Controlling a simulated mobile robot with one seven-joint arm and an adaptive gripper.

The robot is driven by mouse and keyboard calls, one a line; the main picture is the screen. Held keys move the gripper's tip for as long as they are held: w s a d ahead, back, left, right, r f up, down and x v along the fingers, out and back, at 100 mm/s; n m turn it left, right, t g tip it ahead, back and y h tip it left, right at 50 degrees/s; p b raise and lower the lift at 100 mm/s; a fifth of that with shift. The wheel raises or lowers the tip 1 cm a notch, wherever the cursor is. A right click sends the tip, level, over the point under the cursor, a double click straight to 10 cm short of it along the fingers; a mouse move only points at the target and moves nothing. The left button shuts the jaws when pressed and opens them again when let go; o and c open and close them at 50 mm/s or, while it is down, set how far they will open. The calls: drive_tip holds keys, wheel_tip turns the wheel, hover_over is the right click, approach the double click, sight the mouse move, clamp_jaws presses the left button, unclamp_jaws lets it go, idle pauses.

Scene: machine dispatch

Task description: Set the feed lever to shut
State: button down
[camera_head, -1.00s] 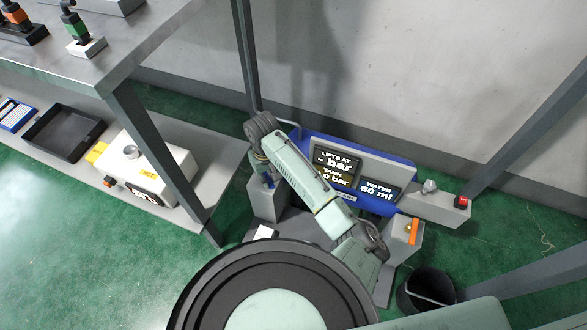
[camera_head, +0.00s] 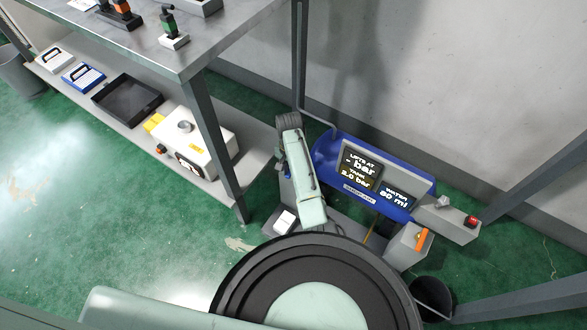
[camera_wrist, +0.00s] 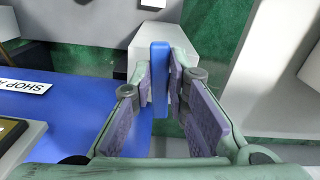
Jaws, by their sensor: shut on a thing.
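A flat blue lever (camera_wrist: 159,80) stands upright in the wrist view, in front of a pale grey block (camera_wrist: 140,50). My gripper (camera_wrist: 161,88) is shut on it, with one finger pad on each side. I take this to be the feed lever; no label on it shows. The blue machine (camera_head: 325,150) carries a display panel (camera_head: 378,181) reading "LIFTS AT - bar", "TANK 2.0 bar" and "WATER 80 ml".
An orange lever (camera_head: 422,239) and a red button (camera_head: 472,221) sit at the machine's right. A dark bin (camera_head: 432,297) stands near them. A workbench (camera_head: 190,62) with a lower shelf (camera_head: 252,160) is at left, holding a white box (camera_head: 205,135) and a black tray (camera_head: 128,100).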

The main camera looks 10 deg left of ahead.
drive_tip(key=shift+w+a+m, duration=0.15)
drive_tip(key=shift+a+m, duration=0.15)
drive_tip(key=shift+m, duration=0.5)
drive_tip(key=c, duration=1.6)
unclamp_jaws()
drive_tip(key=shift+o, duration=0.2)
drive_tip(key=shift+r, duration=0.1)
wheel_tip(320, 180, up, 12)
